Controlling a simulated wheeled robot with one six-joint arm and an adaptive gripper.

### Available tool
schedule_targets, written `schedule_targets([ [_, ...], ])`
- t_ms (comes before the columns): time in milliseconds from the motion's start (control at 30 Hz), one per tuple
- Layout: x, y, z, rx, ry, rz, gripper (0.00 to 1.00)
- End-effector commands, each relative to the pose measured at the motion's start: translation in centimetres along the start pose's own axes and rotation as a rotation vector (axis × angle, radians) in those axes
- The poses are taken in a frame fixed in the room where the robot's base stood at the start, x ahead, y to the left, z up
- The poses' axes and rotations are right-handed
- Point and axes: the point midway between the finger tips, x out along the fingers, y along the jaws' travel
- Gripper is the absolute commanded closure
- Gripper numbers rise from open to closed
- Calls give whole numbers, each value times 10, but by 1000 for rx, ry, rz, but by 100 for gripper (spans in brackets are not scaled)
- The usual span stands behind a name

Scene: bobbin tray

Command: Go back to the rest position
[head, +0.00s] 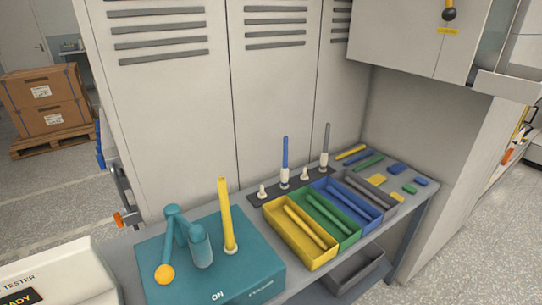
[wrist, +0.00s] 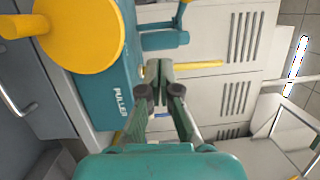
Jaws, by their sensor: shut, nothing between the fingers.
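My gripper (wrist: 159,72) shows in the wrist view with its two dark green fingers together and nothing between the tips. It is outside the head view. The teal puller (head: 258,262) stands on the near left of the bench, marked ON, and also shows in the wrist view (wrist: 118,75). A yellow tube (head: 226,215) stands upright on it; a yellow tube (wrist: 200,65) also shows beyond my fingers. The puller's teal lever (head: 173,228) has a yellow-orange ball (head: 165,274), and a large yellow round part (wrist: 78,30) fills the upper left of the wrist view.
Yellow (head: 304,266), green (head: 347,244), blue (head: 375,222) and grey (head: 401,204) boxes sit along the bench. Behind them a dark rack (head: 273,196) bears upright blue and grey tubes. Several small pieces lie at the bench's far end. Grey lockers (head: 165,110) stand behind.

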Motion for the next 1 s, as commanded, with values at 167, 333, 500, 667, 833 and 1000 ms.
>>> schedule_targets([
  [167, -57, 48, -25, -179, 204, 133, 100],
  [333, -117, 78, -39, -385, 359, 276, 100],
  [500, -178, 96, -41, -606, 464, 429, 100],
  [667, -233, 100, -32, -825, 517, 575, 100],
  [833, -282, 94, -12, -1062, 522, 722, 100],
  [1000, -315, 81, 10, -1268, 486, 830, 100],
])
